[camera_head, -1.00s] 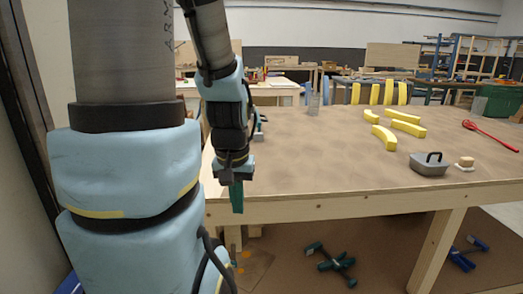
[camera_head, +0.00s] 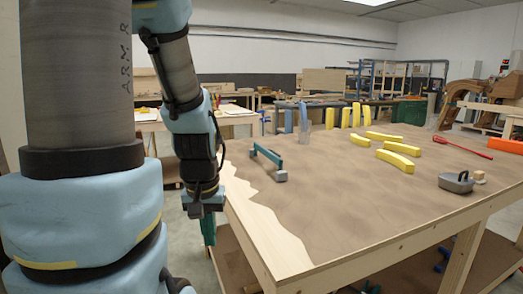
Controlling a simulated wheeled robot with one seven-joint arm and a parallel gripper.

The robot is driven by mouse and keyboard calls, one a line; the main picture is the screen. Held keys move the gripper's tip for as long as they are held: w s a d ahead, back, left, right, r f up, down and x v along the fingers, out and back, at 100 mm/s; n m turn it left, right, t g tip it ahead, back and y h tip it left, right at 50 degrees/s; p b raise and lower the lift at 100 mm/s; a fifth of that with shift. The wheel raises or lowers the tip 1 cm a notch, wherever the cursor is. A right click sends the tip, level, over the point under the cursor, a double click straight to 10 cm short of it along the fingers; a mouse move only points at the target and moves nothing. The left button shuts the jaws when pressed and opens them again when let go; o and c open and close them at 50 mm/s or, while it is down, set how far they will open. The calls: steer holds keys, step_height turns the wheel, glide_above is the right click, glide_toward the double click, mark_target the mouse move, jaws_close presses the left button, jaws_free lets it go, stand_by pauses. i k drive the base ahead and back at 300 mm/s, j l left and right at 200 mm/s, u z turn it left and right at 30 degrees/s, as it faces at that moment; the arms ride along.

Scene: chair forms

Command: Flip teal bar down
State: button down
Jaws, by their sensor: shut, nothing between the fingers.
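The teal bar (camera_head: 267,156) is on the left part of the worktable (camera_head: 355,240). It runs slantwise from back left to front right, with a grey block at its near end. It seems to stand a little above the tabletop; its exact pose is too small to tell. My gripper (camera_head: 208,231) hangs pointing down, with teal fingers shut and empty. In the picture it is left of the table's left edge, apart from the bar and nearer to me.
Several yellow curved pieces (camera_head: 395,161), a grey block with a black handle (camera_head: 456,181) and a red tool (camera_head: 463,147) lie farther right. A clear container (camera_head: 303,130) stands at the back. The brown middle of the table is clear.

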mark_target(271, 155)
steer(key=i+j+z, duration=0.4)
steer(key=i+j, duration=1.2)
steer(key=i+j+z, duration=0.1)
steer(key=i+j, duration=1.1)
steer(key=j, duration=0.15)
steer(key=i+j+z, duration=0.15)
steer(key=i+j, duration=0.45)
steer(key=j, duration=0.1)
